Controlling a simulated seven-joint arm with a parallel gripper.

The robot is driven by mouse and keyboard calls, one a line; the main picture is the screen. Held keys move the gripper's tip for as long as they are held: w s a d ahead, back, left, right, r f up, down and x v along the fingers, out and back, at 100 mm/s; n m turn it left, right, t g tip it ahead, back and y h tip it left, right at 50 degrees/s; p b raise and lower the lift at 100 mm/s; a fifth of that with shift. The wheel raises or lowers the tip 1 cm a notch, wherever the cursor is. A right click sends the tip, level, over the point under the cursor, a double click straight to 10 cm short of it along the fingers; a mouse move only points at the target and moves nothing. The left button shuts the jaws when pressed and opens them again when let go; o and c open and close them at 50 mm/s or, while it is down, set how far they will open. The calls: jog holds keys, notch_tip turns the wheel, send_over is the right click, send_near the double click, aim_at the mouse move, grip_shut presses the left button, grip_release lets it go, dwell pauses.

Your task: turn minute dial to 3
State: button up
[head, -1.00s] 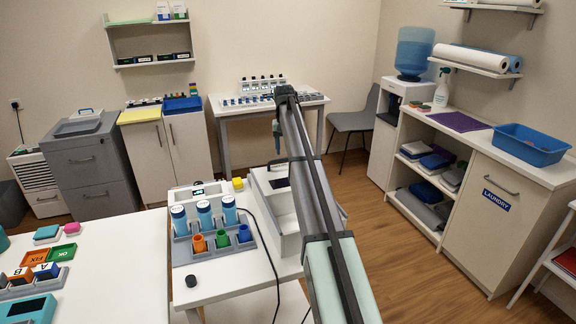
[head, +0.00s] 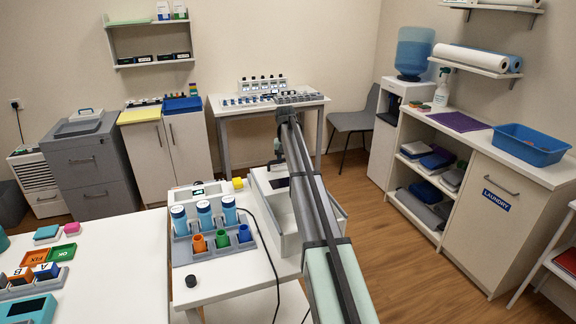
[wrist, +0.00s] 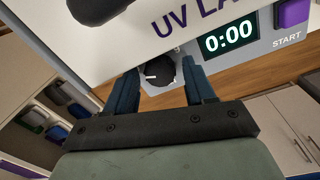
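In the wrist view a black round dial (wrist: 160,70) with a white pointer line sits on the grey front panel of a white UV lamp device (wrist: 130,30). A display (wrist: 229,37) beside it reads 0:00, and a purple START button (wrist: 291,13) is at the upper right. My gripper (wrist: 163,75) is open, with its two dark blue fingers on either side of the dial; narrow gaps seem to show. No dial numbers are legible. In the head view the white device (head: 263,180) stands on the near table, partly behind my arm; my fingertips are not clear there.
A yellow cube (head: 238,183) and a dark cable (head: 268,250) are close by. A black knob-like piece (head: 190,281) lies near the front. A dark rounded part (wrist: 95,10) shows at the wrist view's upper left.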

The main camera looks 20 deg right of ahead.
jog(key=c, duration=0.9)
jog(key=shift+m, duration=0.3)
jog(key=m, duration=0.3)
jog(key=shift+w+m, duration=0.1)
jog(key=shift+m, duration=2.4)
jog(key=o, duration=1)
